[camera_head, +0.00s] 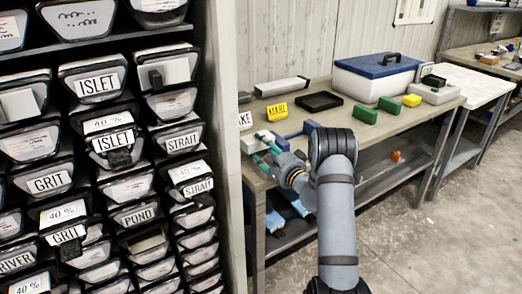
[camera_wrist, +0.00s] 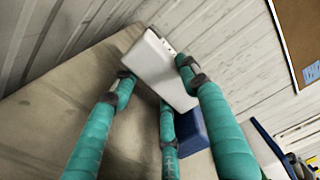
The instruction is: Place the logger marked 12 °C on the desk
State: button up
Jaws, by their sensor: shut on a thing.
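My gripper (camera_head: 262,142) is over the left end of the desk (camera_head: 385,125). Its teal fingers show in the wrist view (camera_wrist: 158,78), shut on a white box-shaped logger (camera_wrist: 165,65). The logger also shows in the head view (camera_head: 250,144), partly behind the fingers. Its marking is not readable in either view. The wrist view shows the tan desk top (camera_wrist: 40,112) behind and below the fingers; I cannot tell whether the logger touches it.
A blue block (camera_wrist: 193,133) is close beside the fingers. A yellow marked block (camera_head: 277,112), a black tray (camera_head: 318,101), green blocks (camera_head: 365,114) and a blue-lidded box (camera_head: 375,78) stand on the desk. A rack of labelled bins (camera_head: 110,140) is at the left.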

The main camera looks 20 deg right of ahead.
jog(key=shift+f, duration=0.25)
jog(key=shift+f+b, duration=0.4)
jog(key=shift+b, duration=0.05)
jog(key=shift+f+b, duration=0.3)
jog(key=shift+b, duration=0.15)
jog(key=shift+s, duration=0.1)
